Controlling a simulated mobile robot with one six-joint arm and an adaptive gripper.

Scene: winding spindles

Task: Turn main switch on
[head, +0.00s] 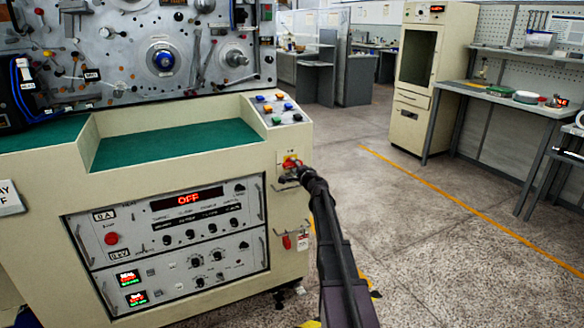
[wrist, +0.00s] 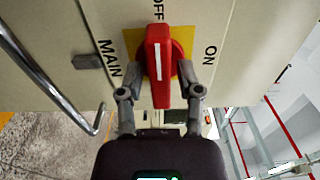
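The main switch (wrist: 160,62) is a red rotary handle with a white stripe on a yellow plate. It is fixed to the beige machine, and the wrist view shows the labels OFF, ON and MAIN around it. The stripe lines up with OFF, and ON is to the right. My gripper (wrist: 161,68) has one finger on each side of the handle, close against it, and appears shut on it. In the head view my gripper (head: 290,172) largely covers the switch (head: 288,160). The machine's display (head: 188,199) reads OFF in red.
A metal bar handle (wrist: 48,75) runs left of the switch in the wrist view. The control panel (head: 170,240) has several knobs and handles. Coloured buttons (head: 278,110) sit above the switch. Open floor (head: 420,210) lies to the right, before a workbench (head: 500,95).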

